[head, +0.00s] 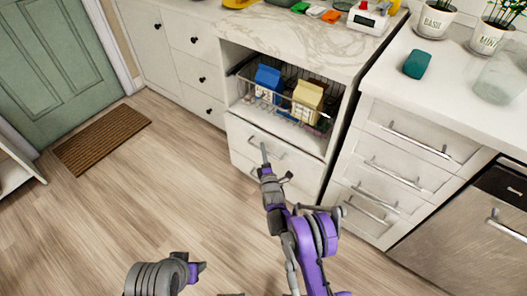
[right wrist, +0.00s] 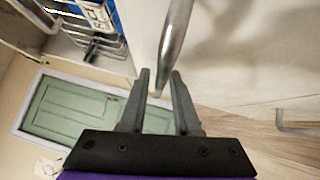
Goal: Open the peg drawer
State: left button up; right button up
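A white drawer front (head: 300,165) with a metal bar handle (head: 278,154) is under the open shelf in the head view and looks shut. I cannot tell from any label which drawer is the peg drawer. My right gripper (head: 264,150) is at this handle. In the right wrist view, my right gripper (right wrist: 160,74) has its fingers apart, with the end of the metal handle (right wrist: 176,45) between or just in front of them. I cannot tell whether they touch. Part of my left arm shows at the bottom left of the head view, but its fingers do not.
A wire basket (head: 240,82) with blue and yellow cartons stands on the shelf above. Another drawer is below. A drawer unit (head: 400,165) stands to the right, with a dishwasher-like steel front (head: 460,235) beyond it. The wooden floor at left is free, up to a brown mat (head: 100,138).

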grip_shut()
dwell(1.1)
